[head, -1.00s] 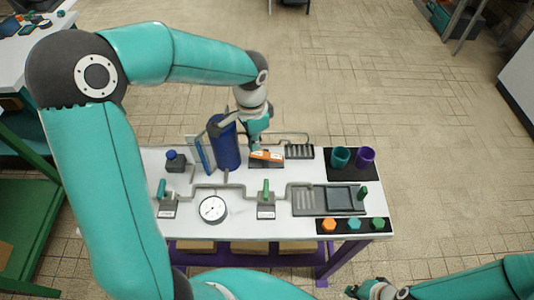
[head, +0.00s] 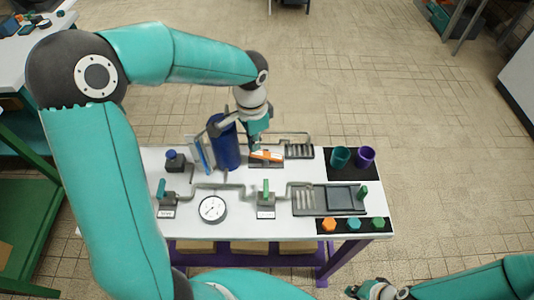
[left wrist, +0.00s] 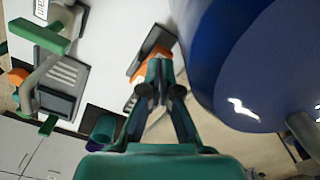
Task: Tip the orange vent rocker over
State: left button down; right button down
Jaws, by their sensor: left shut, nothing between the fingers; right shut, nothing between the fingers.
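The orange vent rocker (head: 267,155) sits on a dark base at the back middle of the table, with a white label on its top. In the left wrist view the rocker (left wrist: 150,62) is just beyond my fingertips, partly hidden by them. My left gripper (head: 254,146) is shut and empty, pointing down at the rocker's left end. It also shows in the left wrist view (left wrist: 160,72). I cannot tell whether it touches the rocker. My right gripper (head: 352,291) is shut and empty at the bottom edge, in front of the table and away from the rocker.
A tall blue cylinder (head: 225,148) stands close to the left of my left gripper. Pipes, a round gauge (head: 212,208) and green-handled valves (head: 266,194) are nearer. Teal (head: 340,158) and purple (head: 366,156) cups stand on a black mat at the right.

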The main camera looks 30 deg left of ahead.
pick_arm(q)
jog(key=shift+f+b, duration=1.25)
jog(key=shift+f, duration=0.5)
jog(key=shift+r+p, duration=3.3)
jog(key=shift+r, duration=1)
